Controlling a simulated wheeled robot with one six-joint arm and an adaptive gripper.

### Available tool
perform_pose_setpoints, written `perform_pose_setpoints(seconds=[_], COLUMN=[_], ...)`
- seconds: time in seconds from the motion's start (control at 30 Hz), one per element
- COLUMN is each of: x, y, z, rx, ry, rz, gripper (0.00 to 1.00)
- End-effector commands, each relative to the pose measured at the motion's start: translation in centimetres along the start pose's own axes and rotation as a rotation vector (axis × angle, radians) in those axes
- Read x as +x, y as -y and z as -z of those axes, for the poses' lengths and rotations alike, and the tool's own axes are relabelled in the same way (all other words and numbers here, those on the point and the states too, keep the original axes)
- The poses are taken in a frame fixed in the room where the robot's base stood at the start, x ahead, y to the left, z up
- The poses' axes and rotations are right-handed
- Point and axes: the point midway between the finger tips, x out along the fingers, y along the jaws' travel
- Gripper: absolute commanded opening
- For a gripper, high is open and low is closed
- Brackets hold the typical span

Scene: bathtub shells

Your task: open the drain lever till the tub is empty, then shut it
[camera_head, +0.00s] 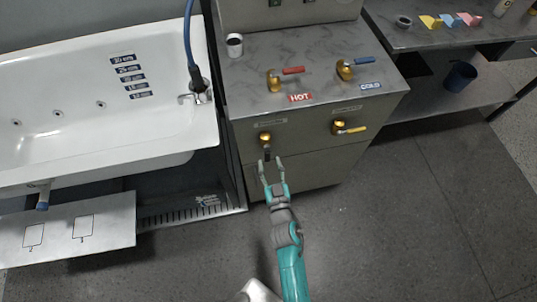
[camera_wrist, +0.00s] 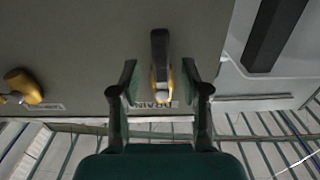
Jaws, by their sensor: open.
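The drain lever (camera_head: 266,146) is on the front of the grey cabinet, with a brass body and a dark handle hanging down. In the wrist view the drain lever (camera_wrist: 160,62) stands between my fingers, with a label reading DRAIN beside it. My gripper (camera_head: 270,168) is open just in front of the handle, its fingers on either side with gaps; I see no grip on it. The white tub (camera_head: 120,160) is at the left, with depth labels (camera_head: 131,76) on its inner wall. I cannot make out a water surface in it.
A second valve with a yellow handle (camera_head: 349,129) is right of the drain lever. Red hot (camera_head: 292,71) and blue cold (camera_head: 359,62) levers and a cup (camera_head: 234,45) are on the countertop. A low panel (camera_head: 68,238) lies before the tub. The floor at right is clear.

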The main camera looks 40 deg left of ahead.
Motion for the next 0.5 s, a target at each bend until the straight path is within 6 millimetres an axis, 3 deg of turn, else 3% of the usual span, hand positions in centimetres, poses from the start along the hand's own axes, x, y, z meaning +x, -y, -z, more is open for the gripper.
perform_pose_setpoints(seconds=[0.2,0.5], x=[2.8,3.9], y=[0.0,0.0], z=[0.0,0.0], rx=[0.0,-0.001], ry=[0.0,0.001], rz=[0.0,-0.001], gripper=[0.46,0.46])
